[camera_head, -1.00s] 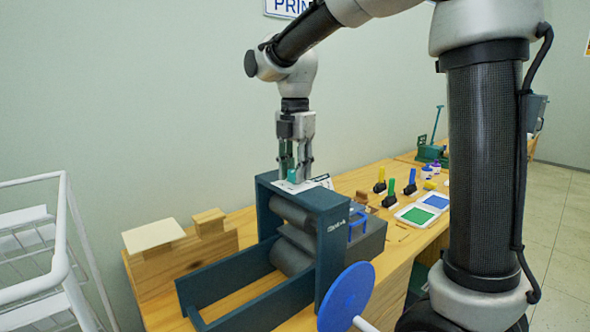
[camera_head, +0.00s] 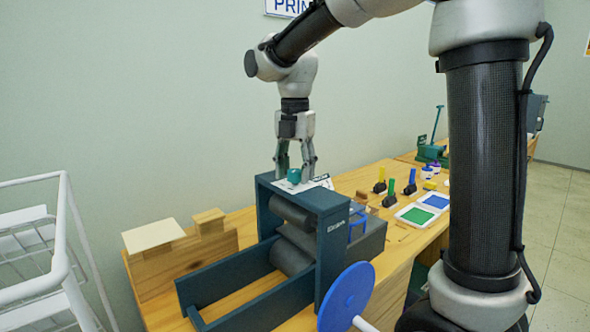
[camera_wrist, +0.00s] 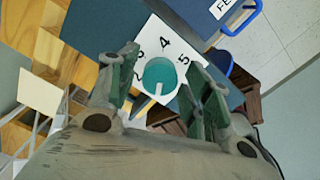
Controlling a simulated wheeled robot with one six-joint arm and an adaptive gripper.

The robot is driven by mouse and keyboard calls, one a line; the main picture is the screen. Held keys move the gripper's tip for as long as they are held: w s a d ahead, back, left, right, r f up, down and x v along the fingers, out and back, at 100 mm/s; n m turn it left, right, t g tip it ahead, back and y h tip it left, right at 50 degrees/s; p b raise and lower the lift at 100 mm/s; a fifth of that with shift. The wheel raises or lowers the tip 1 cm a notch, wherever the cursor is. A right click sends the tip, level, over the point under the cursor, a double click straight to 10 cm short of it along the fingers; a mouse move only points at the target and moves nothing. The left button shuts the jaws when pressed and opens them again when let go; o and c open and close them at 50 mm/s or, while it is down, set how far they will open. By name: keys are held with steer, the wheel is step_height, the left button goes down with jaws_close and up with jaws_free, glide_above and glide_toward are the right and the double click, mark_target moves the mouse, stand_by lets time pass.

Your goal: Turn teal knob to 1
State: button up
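The teal knob (camera_head: 294,175) stands on a white dial plate (camera_wrist: 165,38) on top of the press. My gripper (camera_head: 297,171) points straight down over it, with its fingers spread on either side. In the wrist view the knob (camera_wrist: 158,72) sits between the two open fingers, with visible gaps.
The dark press frame (camera_head: 334,240) with grey rollers and a blue wheel (camera_head: 346,297) stands on the wooden table (camera_head: 352,180). Wooden blocks (camera_head: 180,250) lie left. Ink pads (camera_head: 415,215) and coloured-handled tools are right. A white rack (camera_head: 66,250) stands far left.

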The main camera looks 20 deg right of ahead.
mark_target(295, 170)
steer(key=shift+r, duration=0.15)
step_height(295, 170, up, 12)
stand_by(0.6)
